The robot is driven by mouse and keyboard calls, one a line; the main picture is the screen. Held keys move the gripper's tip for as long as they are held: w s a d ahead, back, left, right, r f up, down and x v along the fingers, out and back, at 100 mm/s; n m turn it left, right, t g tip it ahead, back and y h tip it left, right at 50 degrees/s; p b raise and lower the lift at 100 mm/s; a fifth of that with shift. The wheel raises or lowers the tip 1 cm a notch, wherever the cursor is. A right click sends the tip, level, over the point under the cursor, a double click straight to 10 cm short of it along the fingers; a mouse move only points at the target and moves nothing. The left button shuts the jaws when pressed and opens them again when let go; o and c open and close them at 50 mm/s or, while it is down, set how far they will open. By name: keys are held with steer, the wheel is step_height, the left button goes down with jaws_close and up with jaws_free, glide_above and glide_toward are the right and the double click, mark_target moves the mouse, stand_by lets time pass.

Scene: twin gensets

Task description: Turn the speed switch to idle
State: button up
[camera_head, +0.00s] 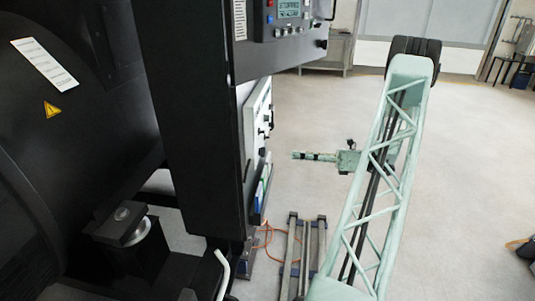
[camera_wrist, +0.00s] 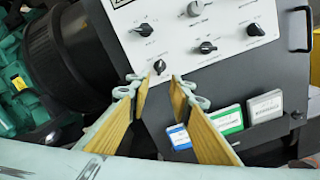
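A white switch panel (camera_wrist: 180,30) with several black rotary knobs fills the upper middle of the wrist view. One small knob (camera_wrist: 159,66) at its lower edge shows in the gap between my fingertips. Other knobs sit at upper left (camera_wrist: 146,29), centre (camera_wrist: 207,46) and right (camera_wrist: 255,29). Labels are too small to read, so I cannot tell which is the speed switch. My gripper (camera_wrist: 160,84) is open and empty, its two wood-coloured pads apart. In the head view the panel (camera_head: 252,125) shows nearly edge-on, and my gripper (camera_head: 295,155) points at it from the right, apart from it.
Blue, green and grey-white binders (camera_wrist: 229,119) stand in a holder below the panel. A black handle (camera_wrist: 307,28) is at the right. The black cabinet (camera_head: 185,120) carries a display (camera_head: 289,9) higher up. A metal frame (camera_head: 305,250) and orange cable lie on the floor. Open floor is at right.

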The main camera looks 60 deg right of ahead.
mark_target(262, 152)
steer(key=b+x, duration=0.1)
steer(key=x, duration=1.1)
steer(key=shift+w+a, duration=0.2)
steer(key=shift+w, duration=0.15)
jaws_close()
